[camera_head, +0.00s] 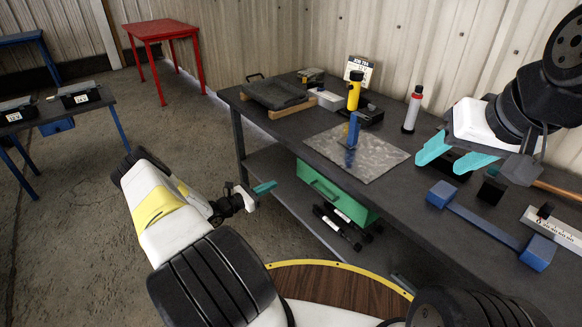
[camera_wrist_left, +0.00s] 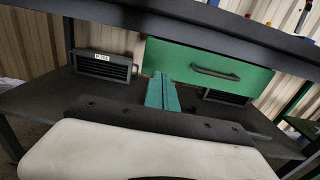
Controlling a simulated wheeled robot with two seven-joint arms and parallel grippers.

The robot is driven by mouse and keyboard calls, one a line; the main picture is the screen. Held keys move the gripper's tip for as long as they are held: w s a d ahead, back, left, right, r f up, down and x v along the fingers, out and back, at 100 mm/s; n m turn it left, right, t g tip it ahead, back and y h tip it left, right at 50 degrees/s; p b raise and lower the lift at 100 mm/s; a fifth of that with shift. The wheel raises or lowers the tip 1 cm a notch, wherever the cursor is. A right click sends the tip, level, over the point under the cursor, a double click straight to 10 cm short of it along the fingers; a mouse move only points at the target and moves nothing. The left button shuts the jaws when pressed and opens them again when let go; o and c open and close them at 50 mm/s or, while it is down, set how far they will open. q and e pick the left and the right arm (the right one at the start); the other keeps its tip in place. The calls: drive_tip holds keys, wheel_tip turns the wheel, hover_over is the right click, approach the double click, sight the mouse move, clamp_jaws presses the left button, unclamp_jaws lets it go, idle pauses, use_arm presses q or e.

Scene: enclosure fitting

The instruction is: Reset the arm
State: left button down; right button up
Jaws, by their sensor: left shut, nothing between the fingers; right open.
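My left gripper (camera_head: 264,187) is low in front of the workbench, off its left front edge, with its teal fingers together and empty. In the left wrist view its closed fingers (camera_wrist_left: 161,92) point toward the green drawer (camera_wrist_left: 205,68) under the bench top; whether they touch it cannot be told. My right gripper (camera_head: 448,158) is over the right part of the workbench (camera_head: 415,185), its two teal fingers spread apart with nothing held between them. A black object on the bench is partly hidden behind these fingers.
A metal plate (camera_head: 378,160) with a blue post (camera_head: 353,130) lies on the bench. Black vented boxes (camera_wrist_left: 103,67) sit on the lower shelf.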

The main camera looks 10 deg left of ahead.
use_arm(q)
drive_tip(key=s+d+r+m+g, duration=0.35)
drive_tip(key=d+r+m, duration=0.2)
drive_tip(key=r, duration=0.35)
drive_tip(key=s+d+r+m+g+y, duration=0.1)
drive_tip(key=s+d+r+m+g, duration=0.1)
drive_tip(key=d+r+m+g, duration=0.5)
drive_tip(key=s+d+r+m+g, duration=0.25)
drive_tip(key=r+m, duration=0.25)
drive_tip(key=r, duration=0.5)
drive_tip(key=s+r+m+t+y, duration=0.2)
drive_tip(key=s+r+m+y, duration=0.2)
drive_tip(key=s+r, duration=0.5)
drive_tip(key=s+r+m+t+y, duration=0.3)
drive_tip(key=s+r+m, duration=0.4)
drive_tip(key=s, duration=1)
wheel_tip(320, 180, up, 2)
drive_tip(key=shift+a+r+y, duration=0.2)
drive_tip(key=shift+a+y, duration=0.25)
drive_tip(key=shift+y, duration=0.15)
